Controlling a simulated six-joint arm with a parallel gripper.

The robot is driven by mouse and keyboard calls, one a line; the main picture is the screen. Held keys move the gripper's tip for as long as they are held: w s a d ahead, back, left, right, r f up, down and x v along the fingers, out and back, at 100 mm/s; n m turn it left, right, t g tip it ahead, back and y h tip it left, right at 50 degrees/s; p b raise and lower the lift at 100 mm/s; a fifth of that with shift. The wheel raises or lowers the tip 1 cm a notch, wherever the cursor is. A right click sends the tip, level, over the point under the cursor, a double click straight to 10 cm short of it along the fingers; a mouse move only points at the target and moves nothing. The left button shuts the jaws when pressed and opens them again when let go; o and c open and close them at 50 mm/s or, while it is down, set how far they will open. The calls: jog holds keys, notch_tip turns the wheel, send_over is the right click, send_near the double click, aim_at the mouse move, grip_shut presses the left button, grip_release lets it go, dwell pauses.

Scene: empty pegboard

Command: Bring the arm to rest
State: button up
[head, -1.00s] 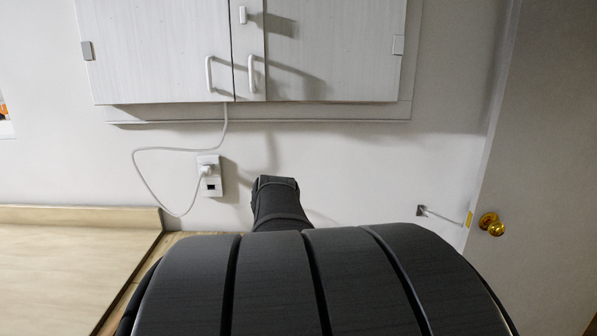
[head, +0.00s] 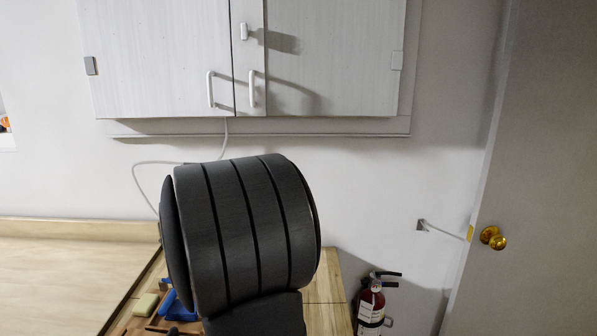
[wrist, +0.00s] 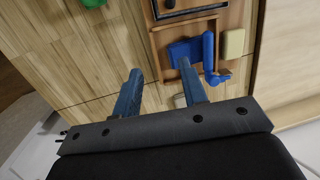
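My gripper (wrist: 160,68) shows in the wrist view with its two blue-grey fingers apart and nothing between them. It points over a wooden worktop (wrist: 75,65). In the head view my dark, rounded arm link fills the middle, and the gripper itself is not visible there. The link hides the wall outlet and part of the worktop (head: 325,312).
A green object (wrist: 93,2) lies nearby. A red fire extinguisher (head: 370,306), a door (head: 540,200) and a wall cabinet (head: 160,60) surround the worktop.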

jog(key=w+a, duration=0.1)
jog(key=a, duration=0.5)
jog(key=shift+w+a+f, duration=0.25)
jog(key=shift+w+f, duration=0.05)
jog(key=shift+w, duration=0.05)
jog(key=shift+d, duration=0.1)
jog(key=s+d, duration=0.4)
jog(key=d, duration=0.5)
jog(key=s+d, duration=0.4)
jog(key=d, duration=0.5)
jog(key=shift+s+d, duration=0.3)
jog(key=shift+a+r, duration=0.1)
